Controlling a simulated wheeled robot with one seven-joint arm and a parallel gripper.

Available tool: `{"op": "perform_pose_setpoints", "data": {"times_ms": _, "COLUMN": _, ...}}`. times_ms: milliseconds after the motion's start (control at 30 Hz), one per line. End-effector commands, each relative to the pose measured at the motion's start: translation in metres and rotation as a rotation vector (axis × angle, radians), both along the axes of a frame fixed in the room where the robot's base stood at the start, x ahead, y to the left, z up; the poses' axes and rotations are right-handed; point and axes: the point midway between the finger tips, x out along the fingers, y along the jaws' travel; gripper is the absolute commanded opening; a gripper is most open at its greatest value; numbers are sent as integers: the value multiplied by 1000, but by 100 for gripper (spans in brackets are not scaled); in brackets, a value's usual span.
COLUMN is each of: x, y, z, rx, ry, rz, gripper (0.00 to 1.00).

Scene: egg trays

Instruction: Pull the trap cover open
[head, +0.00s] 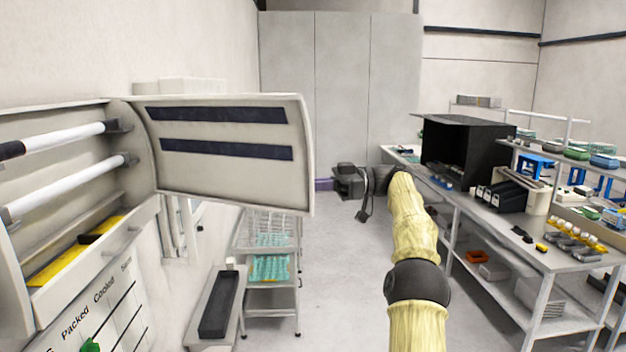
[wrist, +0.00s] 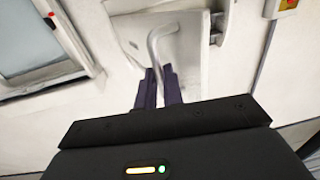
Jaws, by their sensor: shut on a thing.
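The trap cover (head: 230,170) is a pale panel with two dark strips on its inner face. It stands swung out to the right, well away from the open trap housing (head: 15,260) at the left. My gripper (wrist: 160,85) is shut on the pale curved handle (wrist: 154,42) of the cover in the wrist view. In the head view my gripper's dark body (head: 347,182) is just right of the cover's free edge. Its fingertips and the handle are hidden behind the cover there.
Inside the housing are white tubes (head: 60,140) and a yellow strip (head: 80,252). A wire rack (head: 268,245) stands below the cover. A bench (head: 500,225) with a black box (head: 462,150) runs along the right. The floor between is clear.

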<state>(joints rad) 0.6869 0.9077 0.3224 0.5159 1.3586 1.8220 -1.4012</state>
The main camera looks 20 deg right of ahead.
Motion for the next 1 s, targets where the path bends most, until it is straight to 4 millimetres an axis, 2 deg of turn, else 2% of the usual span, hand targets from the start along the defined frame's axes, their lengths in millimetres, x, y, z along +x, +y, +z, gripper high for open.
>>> {"op": "perform_pose_setpoints", "data": {"times_ms": 33, "x": 2, "y": 4, "z": 3, "rx": 5, "ry": -5, "rz": 3, "gripper": 0}}
{"op": "perform_pose_setpoints", "data": {"times_ms": 333, "x": 0, "y": 0, "z": 3, "rx": 4, "ry": -4, "rz": -4, "gripper": 0}}
{"op": "perform_pose_setpoints", "data": {"times_ms": 367, "x": 0, "y": -1, "z": 3, "rx": 4, "ry": -5, "rz": -5, "gripper": 13}}
{"op": "perform_pose_setpoints", "data": {"times_ms": 400, "x": 0, "y": -1, "z": 3, "rx": 4, "ry": -5, "rz": -6, "gripper": 20}}
{"op": "perform_pose_setpoints", "data": {"times_ms": 467, "x": 0, "y": -3, "z": 2, "rx": 3, "ry": -4, "rz": -7, "gripper": 31}}
{"op": "perform_pose_setpoints", "data": {"times_ms": 1000, "x": -3, "y": -14, "z": 1, "rx": 1, "ry": -1, "rz": -11, "gripper": 31}}
